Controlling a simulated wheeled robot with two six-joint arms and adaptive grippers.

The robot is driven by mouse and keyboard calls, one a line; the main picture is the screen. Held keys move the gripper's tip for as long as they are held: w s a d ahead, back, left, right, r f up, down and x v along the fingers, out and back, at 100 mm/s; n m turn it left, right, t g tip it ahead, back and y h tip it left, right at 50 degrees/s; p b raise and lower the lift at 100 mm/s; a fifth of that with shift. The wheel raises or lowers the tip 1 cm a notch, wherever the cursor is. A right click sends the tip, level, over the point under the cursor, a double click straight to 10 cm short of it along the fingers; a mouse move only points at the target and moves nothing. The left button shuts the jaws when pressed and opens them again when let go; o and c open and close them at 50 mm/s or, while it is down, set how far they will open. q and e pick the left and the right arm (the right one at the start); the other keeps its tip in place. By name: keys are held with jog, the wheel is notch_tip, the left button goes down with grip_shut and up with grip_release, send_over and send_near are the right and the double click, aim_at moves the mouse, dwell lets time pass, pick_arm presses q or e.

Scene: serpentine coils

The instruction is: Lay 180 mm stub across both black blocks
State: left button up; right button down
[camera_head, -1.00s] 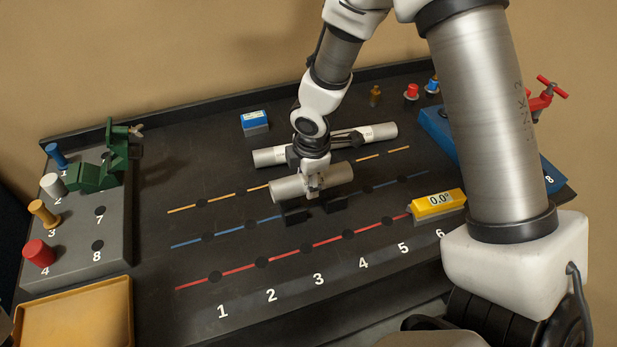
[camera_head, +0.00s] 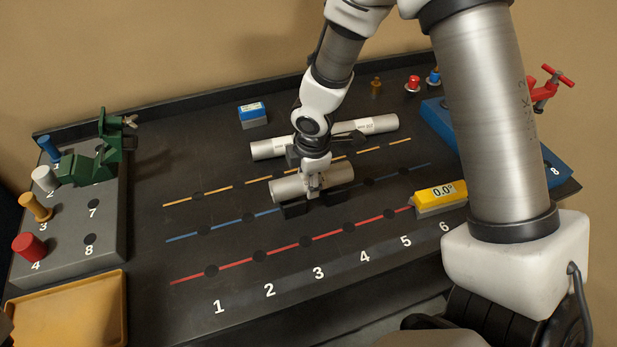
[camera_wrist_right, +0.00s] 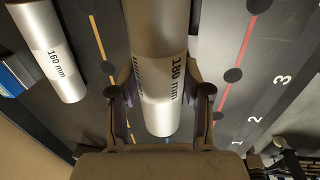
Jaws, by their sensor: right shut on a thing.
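My right gripper (camera_head: 314,188) is shut on the 180 mm stub (camera_head: 283,189), a light metal tube. The right wrist view shows its "180 mm" label and the stub (camera_wrist_right: 160,35) between the two fingers (camera_wrist_right: 160,112). The stub lies level, running left to right above the black blocks. One black block (camera_head: 296,211) shows under its front side; the other is mostly hidden by the stub and gripper. I cannot tell whether the stub touches them. A dark jointed part (camera_wrist_right: 288,160) in the right wrist view's lower corner may be my left gripper; its jaws are unclear.
A light tube (camera_head: 268,150) marked 160 mm in the wrist view (camera_wrist_right: 48,45) lies close behind. A blue box (camera_head: 253,114) stands farther back. A yellow 0.0° gauge (camera_head: 440,194) is at right. A grey peg block (camera_head: 110,225) stands left.

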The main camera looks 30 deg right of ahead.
jog(key=shift+f, duration=0.15)
jog(key=shift+f+b, duration=0.55)
jog(key=shift+b, duration=0.1)
jog(key=shift+c, duration=2.1)
grip_release()
jog(key=shift+r, duration=0.1)
